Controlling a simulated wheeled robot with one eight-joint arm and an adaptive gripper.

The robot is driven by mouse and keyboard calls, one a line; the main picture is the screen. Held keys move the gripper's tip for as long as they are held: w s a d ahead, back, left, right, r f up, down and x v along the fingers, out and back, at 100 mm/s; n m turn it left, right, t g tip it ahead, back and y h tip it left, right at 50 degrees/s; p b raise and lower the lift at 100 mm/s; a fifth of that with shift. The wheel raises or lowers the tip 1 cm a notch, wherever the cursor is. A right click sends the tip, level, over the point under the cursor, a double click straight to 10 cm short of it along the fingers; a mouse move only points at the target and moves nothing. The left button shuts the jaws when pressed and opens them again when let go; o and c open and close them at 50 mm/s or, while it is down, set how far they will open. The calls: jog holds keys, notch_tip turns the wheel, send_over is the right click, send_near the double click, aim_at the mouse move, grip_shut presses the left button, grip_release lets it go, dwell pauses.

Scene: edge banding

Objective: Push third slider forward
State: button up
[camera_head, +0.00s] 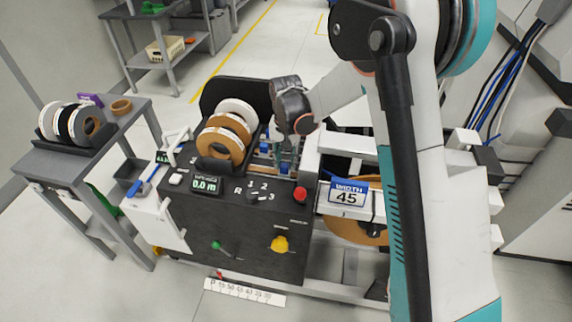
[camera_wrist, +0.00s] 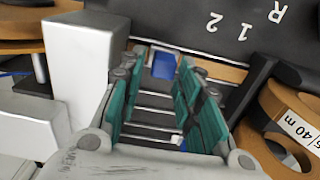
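The sliders are small blue blocks on metal rails in a slot on top of the black machine. One blue slider (camera_head: 284,168) shows at the near end of the slot in the head view, beside the gripper. In the wrist view a blue slider (camera_wrist: 163,65) lies ahead, between the lines of the two fingers. Contact with a slider cannot be told.
Tape rolls (camera_head: 222,139) stand left of the slot, close to the gripper. A white block (camera_wrist: 84,55) rises beside the fingers in the wrist view. A red button (camera_head: 300,194), a 1-2-3-R dial (camera_head: 252,195) and a WIDTH 45 sign (camera_head: 347,192) are nearby.

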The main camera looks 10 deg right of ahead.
aim_at(287, 166)
notch_tip(287, 166, up, 9)
dwell(0.3)
dwell(0.4)
jog(key=s+d+r+n+t, duration=0.1)
jog(key=s+d+r+t, duration=0.15)
jog(key=s+r, duration=0.4)
jog(key=s+d+r+n+t, duration=0.1)
jog(key=s+d+r, duration=0.3)
jog(key=s+r, duration=0.25)
jog(key=s+d+n+t, duration=0.2)
jog(key=s+d+t, duration=0.1)
jog(key=s, duration=1.2)
jog(key=shift+d+f+t, duration=0.3)
jog(key=shift+d+t, duration=0.05)
jog(key=shift+d, duration=0.25)
dwell(1.3)
